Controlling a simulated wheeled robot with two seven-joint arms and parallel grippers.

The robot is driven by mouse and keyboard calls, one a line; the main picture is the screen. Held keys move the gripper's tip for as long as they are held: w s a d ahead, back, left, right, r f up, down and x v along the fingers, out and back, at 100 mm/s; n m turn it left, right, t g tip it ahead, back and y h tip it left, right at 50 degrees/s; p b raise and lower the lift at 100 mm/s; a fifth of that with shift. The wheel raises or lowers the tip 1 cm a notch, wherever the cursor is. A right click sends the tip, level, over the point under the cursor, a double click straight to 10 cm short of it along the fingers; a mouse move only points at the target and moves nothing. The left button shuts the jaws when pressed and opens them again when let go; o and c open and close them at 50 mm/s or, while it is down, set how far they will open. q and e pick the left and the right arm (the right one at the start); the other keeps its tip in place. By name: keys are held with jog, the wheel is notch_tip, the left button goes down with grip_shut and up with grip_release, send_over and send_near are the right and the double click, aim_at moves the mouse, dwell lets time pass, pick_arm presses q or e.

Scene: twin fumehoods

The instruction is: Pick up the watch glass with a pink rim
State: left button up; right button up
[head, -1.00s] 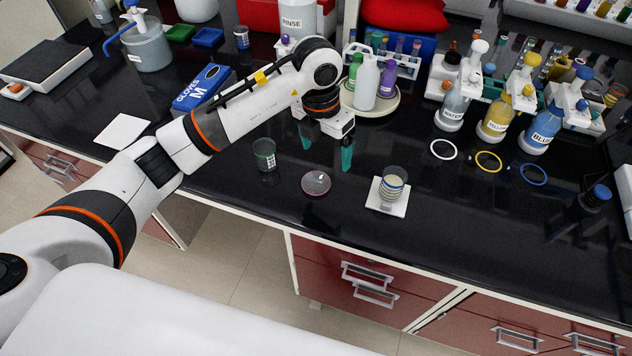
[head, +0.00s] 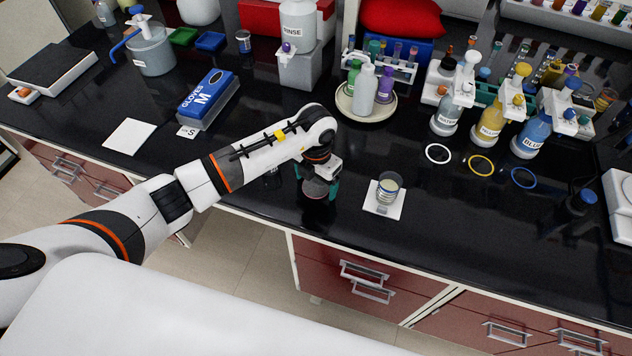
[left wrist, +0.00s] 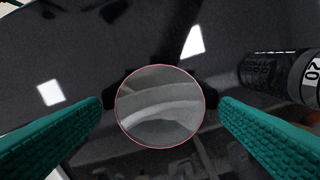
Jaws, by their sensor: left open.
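The watch glass with a pink rim (head: 317,188) lies on the black bench near its front edge. In the left wrist view the watch glass (left wrist: 160,105) is a round, clear disc with a thin pink rim, centred between the fingers. My left gripper (head: 316,181) is open right above it, with one green finger on each side. In the left wrist view both fingers of my left gripper (left wrist: 160,120) stand apart from the rim, with a gap on each side. Whether the fingertips touch the bench is unclear. My right gripper is not in view.
A small glass beaker (head: 390,183) stands on a white tile (head: 383,206) to the right. A marked glass vessel (left wrist: 280,72) is close to the right finger in the left wrist view; my arm mostly hides it in the head view. A round tray with bottles (head: 349,112) stands behind.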

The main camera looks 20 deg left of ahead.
pick_arm(q)
jog(key=shift+f, duration=0.25)
jog(key=c, duration=1.1)
jog(key=shift+o, duration=0.2)
jog(key=shift+r, duration=0.15)
